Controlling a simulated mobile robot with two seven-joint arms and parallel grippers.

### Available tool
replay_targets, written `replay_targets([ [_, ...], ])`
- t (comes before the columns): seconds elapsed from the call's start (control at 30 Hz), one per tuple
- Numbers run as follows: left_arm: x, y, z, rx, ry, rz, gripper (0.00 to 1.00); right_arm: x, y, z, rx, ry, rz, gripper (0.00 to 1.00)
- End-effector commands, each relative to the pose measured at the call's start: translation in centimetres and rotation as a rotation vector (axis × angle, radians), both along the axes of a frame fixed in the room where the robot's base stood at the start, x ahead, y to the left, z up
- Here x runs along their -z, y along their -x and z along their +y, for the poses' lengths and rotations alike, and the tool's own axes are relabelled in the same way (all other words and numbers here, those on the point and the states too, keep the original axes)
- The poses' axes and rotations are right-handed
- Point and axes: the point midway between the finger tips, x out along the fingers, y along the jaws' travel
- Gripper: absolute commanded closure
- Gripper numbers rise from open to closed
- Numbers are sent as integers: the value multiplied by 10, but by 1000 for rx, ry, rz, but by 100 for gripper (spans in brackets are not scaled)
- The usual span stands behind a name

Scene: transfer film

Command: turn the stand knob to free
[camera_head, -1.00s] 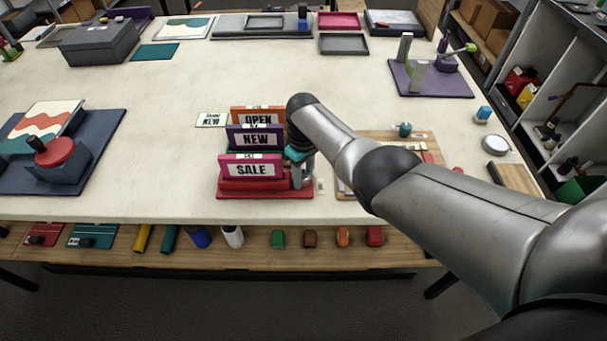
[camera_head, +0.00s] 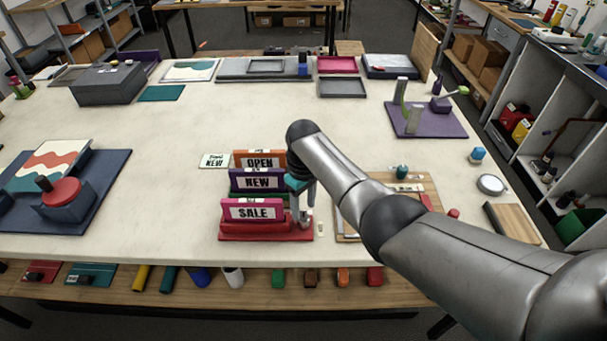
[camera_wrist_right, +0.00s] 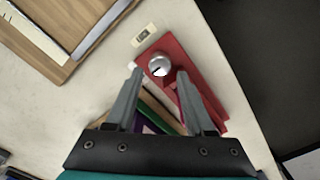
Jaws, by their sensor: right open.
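The sign stand (camera_head: 265,232) has a red base at the front middle of the table. It carries a pink SALE sign (camera_head: 253,210), a purple NEW sign (camera_head: 257,181) and an orange OPEN sign (camera_head: 259,159). In the right wrist view its round silver knob (camera_wrist_right: 159,65) sits on the red base (camera_wrist_right: 188,62), with a dark mark on top. My right gripper (camera_head: 303,212) points down over the right end of the stand. Its open fingers (camera_wrist_right: 160,76) appear on either side of the knob; contact cannot be told. My left gripper is out of view.
A small pale label (camera_wrist_right: 143,34) lies beside the base. A wooden board (camera_head: 430,187) with small items lies to the right. A card (camera_head: 214,160) lies behind left of the stand. The table's middle is clear.

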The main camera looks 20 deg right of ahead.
Motion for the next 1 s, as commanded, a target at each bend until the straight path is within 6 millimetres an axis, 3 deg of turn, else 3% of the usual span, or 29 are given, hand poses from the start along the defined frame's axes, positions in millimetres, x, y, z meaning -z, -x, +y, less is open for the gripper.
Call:
replay_targets([
  [0.3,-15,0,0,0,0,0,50,-63,-1,0,-1,-1,-4,46],
  [0.5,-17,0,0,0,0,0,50,-89,0,0,0,-1,-2,46],
  [1.0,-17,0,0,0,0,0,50,-97,0,0,0,0,0,46],
])
